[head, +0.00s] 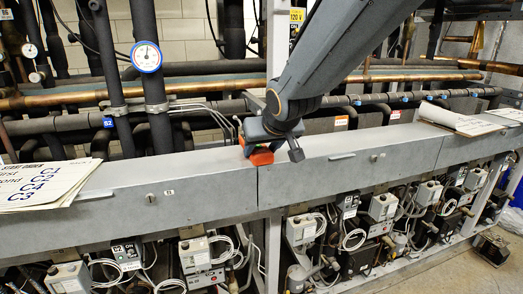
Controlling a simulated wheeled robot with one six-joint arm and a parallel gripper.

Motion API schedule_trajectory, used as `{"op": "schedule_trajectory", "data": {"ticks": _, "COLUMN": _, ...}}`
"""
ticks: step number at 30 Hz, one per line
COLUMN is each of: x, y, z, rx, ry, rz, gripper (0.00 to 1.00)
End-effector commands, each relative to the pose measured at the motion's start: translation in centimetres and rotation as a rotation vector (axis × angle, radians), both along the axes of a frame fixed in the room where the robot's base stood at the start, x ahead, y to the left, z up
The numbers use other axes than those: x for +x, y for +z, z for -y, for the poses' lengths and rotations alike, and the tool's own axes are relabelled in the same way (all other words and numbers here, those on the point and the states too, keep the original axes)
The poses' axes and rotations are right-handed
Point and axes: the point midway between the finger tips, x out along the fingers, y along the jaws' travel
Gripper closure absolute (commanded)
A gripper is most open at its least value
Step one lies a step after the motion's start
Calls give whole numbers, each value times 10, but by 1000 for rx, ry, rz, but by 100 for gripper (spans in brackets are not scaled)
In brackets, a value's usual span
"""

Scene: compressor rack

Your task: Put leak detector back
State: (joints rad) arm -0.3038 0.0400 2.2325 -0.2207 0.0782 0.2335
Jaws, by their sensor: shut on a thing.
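My gripper (272,140) is at the end of my arm, low over the grey metal ledge (330,165), near the seam between two of its panels. It is shut on an orange-red object (261,157), which looks like the leak detector. Only a small part of this object shows below the jaws; my gripper hides the rest. The object is at or just above the ledge top, and I cannot tell whether it touches.
Papers lie on the ledge at the left (45,183) and a clipboard with papers (455,118) lies at the right. A blue-rimmed gauge (146,57) and pipes stand behind. The ledge top between the papers is mostly clear. Compressor controls and cables fill the rack below.

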Motion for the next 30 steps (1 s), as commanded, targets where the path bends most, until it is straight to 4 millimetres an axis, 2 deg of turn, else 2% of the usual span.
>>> {"op": "schedule_trajectory", "data": {"ticks": 5, "x": 1, "y": -2, "z": 0, "rx": 1, "ry": 0, "rz": 3, "gripper": 83}}
{"op": "schedule_trajectory", "data": {"ticks": 6, "x": 0, "y": -3, "z": 0, "rx": 0, "ry": 0, "rz": 0, "gripper": 50}}
{"op": "schedule_trajectory", "data": {"ticks": 9, "x": 0, "y": -2, "z": 0, "rx": 1, "ry": -1, "rz": 0, "gripper": 35}}
{"op": "schedule_trajectory", "data": {"ticks": 22, "x": -1, "y": 3, "z": 1, "rx": 1, "ry": -2, "rz": 2, "gripper": 35}}
{"op": "schedule_trajectory", "data": {"ticks": 30, "x": -28, "y": 31, "z": 9, "rx": 2, "ry": -1, "rz": 6, "gripper": 35}}
